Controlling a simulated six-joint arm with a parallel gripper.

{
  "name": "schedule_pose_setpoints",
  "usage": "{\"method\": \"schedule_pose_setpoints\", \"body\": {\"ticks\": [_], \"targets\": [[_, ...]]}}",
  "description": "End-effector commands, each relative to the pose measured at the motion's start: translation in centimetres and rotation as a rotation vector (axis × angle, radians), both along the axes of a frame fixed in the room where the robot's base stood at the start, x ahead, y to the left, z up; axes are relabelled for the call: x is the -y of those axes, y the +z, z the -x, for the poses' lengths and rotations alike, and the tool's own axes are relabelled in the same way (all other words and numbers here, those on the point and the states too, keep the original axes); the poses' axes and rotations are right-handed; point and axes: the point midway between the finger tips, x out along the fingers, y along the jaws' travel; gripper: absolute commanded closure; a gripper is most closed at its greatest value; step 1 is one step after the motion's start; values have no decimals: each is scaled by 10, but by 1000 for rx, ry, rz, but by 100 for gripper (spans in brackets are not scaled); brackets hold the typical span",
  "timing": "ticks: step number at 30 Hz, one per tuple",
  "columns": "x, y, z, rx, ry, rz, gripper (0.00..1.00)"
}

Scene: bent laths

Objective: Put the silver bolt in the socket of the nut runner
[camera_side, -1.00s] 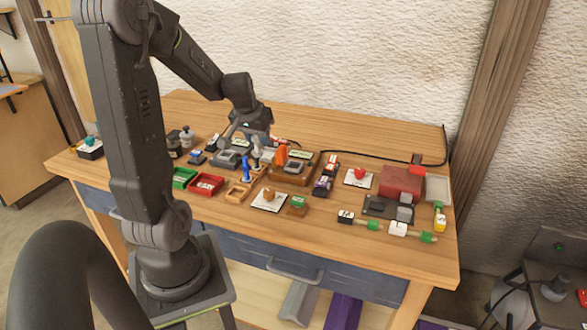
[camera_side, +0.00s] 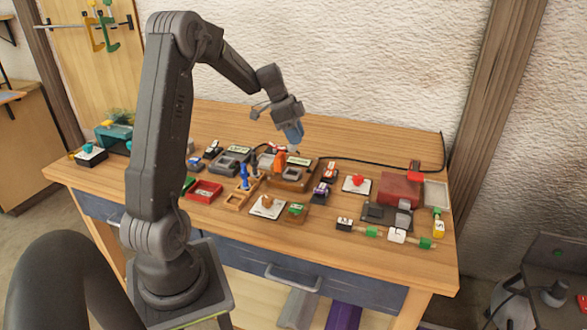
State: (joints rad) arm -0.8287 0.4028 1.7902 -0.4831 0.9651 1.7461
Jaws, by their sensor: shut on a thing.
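My gripper (camera_side: 293,136) hangs over the back middle of the bench, pointing down, above the right part of a brown wooden base. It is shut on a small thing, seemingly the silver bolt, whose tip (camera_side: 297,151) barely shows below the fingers. The held thing is clear of the base. An orange upright piece (camera_side: 279,161) stands on the base beside a grey block (camera_side: 292,173) and a small display (camera_side: 299,161); it may be part of the nut runner. I cannot make out the socket. Blue upright pegs (camera_side: 243,176) stand in a light wooden rack (camera_side: 238,197), left of the base.
A red tray (camera_side: 204,191) lies left of the rack. A white plate (camera_side: 267,207) and a green-topped block (camera_side: 297,209) are in front. A red box (camera_side: 400,189) and a white plate with a red knob (camera_side: 357,183) are to the right. The bench's back strip is mostly free.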

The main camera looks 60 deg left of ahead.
Motion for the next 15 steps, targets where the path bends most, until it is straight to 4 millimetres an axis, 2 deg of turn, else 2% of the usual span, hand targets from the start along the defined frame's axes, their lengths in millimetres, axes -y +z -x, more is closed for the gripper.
{"method": "schedule_pose_setpoints", "body": {"ticks": [1,4,11,15], "targets": [[1,-12,1,-5,0,4,100],[1,-29,0,-3,3,3,100],[0,-49,0,-1,3,1,100],[1,-67,1,-3,4,2,100]]}}
